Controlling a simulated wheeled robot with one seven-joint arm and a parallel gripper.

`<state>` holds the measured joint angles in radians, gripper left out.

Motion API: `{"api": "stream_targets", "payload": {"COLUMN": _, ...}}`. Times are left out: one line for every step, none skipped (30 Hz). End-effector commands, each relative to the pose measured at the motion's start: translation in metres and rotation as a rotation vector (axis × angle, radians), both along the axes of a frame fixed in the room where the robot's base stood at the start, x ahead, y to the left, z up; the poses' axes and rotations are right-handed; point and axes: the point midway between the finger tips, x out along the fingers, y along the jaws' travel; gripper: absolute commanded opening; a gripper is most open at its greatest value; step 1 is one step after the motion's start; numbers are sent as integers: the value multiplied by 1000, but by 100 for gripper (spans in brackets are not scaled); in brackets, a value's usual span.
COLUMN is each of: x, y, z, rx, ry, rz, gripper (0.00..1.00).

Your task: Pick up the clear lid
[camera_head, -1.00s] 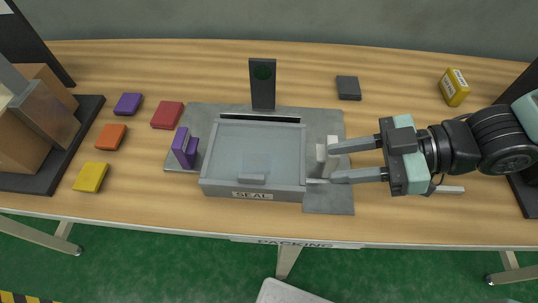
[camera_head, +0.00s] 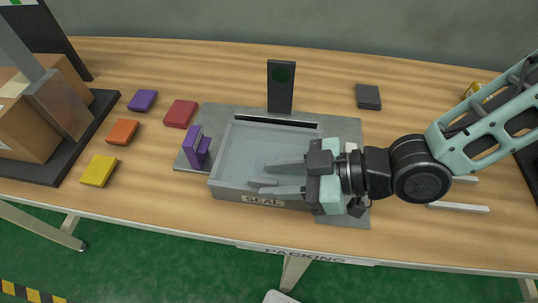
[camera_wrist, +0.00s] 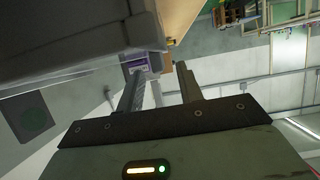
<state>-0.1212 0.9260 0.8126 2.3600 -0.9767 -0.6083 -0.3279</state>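My gripper (camera_head: 266,178) is over the right part of the tray, fingers pointing left. Its fingers are apart with nothing seen between them. The gripper body hides the tray's right side.
A purple bracket (camera_head: 196,150) stands at the tray's left. A dark post (camera_head: 281,86) stands behind it. Red (camera_head: 180,113), orange (camera_head: 122,132) and yellow (camera_head: 100,171) blocks lie further left. White bars (camera_head: 458,207) lie at right. The back of the table is mostly clear.

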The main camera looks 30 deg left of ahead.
Motion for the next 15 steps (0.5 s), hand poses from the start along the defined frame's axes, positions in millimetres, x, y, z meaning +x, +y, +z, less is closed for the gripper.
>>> {"api": "stream_targets", "payload": {"x": -4, "y": 7, "z": -4, "rx": -1, "ry": 2, "rz": 3, "gripper": 36}}
{"api": "stream_targets", "payload": {"x": -5, "y": 10, "z": -6, "rx": -2, "ry": 2, "rz": 3, "gripper": 36}}
{"api": "stream_targets", "payload": {"x": -6, "y": 15, "z": -8, "rx": -1, "ry": 0, "rz": 4, "gripper": 36}}
{"api": "stream_targets", "payload": {"x": -6, "y": 18, "z": -9, "rx": -1, "ry": 0, "rz": 2, "gripper": 36}}
{"api": "stream_targets", "payload": {"x": -7, "y": 20, "z": -10, "rx": -1, "ry": 0, "rz": 2, "gripper": 36}}
{"api": "stream_targets", "payload": {"x": -8, "y": 22, "z": -11, "rx": -1, "ry": 0, "rz": 2, "gripper": 36}}
{"api": "stream_targets", "payload": {"x": -9, "y": 24, "z": -12, "rx": -1, "ry": 0, "rz": 2, "gripper": 36}}
{"api": "stream_targets", "payload": {"x": -9, "y": 25, "z": -12, "rx": -1, "ry": 0, "rz": 1, "gripper": 36}}
{"api": "stream_targets", "payload": {"x": -8, "y": 25, "z": -13, "rx": -1, "ry": 1, "rz": 0, "gripper": 36}}
{"api": "stream_targets", "payload": {"x": -8, "y": 25, "z": -13, "rx": -1, "ry": 1, "rz": 0, "gripper": 36}}
{"api": "stream_targets", "payload": {"x": -8, "y": 25, "z": -13, "rx": -1, "ry": 1, "rz": 0, "gripper": 36}}
{"api": "stream_targets", "payload": {"x": -8, "y": 25, "z": -13, "rx": -1, "ry": 1, "rz": 0, "gripper": 36}}
{"api": "stream_targets", "payload": {"x": -8, "y": 25, "z": -13, "rx": -1, "ry": 1, "rz": 0, "gripper": 36}}
{"api": "stream_targets", "payload": {"x": -8, "y": 25, "z": -13, "rx": -1, "ry": 1, "rz": 0, "gripper": 36}}
{"api": "stream_targets", "payload": {"x": -8, "y": 25, "z": -13, "rx": -1, "ry": 1, "rz": 0, "gripper": 31}}
